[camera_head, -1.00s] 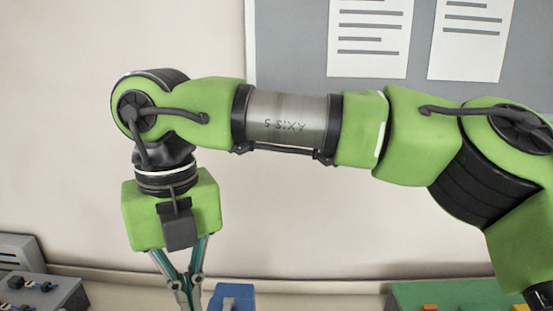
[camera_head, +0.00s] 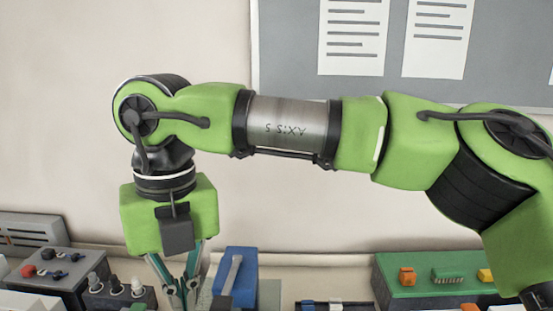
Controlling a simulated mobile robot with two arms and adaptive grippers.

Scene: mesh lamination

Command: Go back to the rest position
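My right arm reaches in from the right edge across the upper middle of the head view. My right gripper (camera_head: 181,290) hangs from its wrist at the lower left, pointing down. Its two fingers slant toward each other, and their tips are at or below the bottom edge, so the gap between them is unclear. No held object can be made out. My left gripper is not in view.
Behind and below the gripper are a blue device (camera_head: 236,275), a grey control box (camera_head: 75,280) with knobs and a black block with several pegs (camera_head: 118,295). A green box (camera_head: 435,268) stands at the right. A grey board (camera_head: 290,45) with papers hangs behind.

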